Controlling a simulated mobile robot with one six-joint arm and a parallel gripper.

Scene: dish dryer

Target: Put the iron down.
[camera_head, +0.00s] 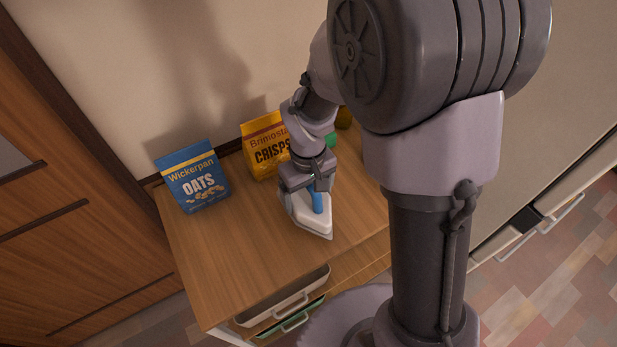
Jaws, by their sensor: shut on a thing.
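A white and pale grey iron (304,217) with a blue handle is over the middle of the wooden countertop (235,257). Its pointed end faces the front right of the counter. My gripper (313,189) reaches down from above and is shut on the iron's handle. The gripper covers the iron's back part. I cannot tell whether the iron's base touches the wood or hangs just above it.
A blue oats bag (192,178) stands at the back left, and a yellow crisps bag (265,146) stands behind my gripper. A green item (331,140) is partly hidden by my arm. Drawers (287,301) stand open below the counter's front edge. The counter's left front is clear.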

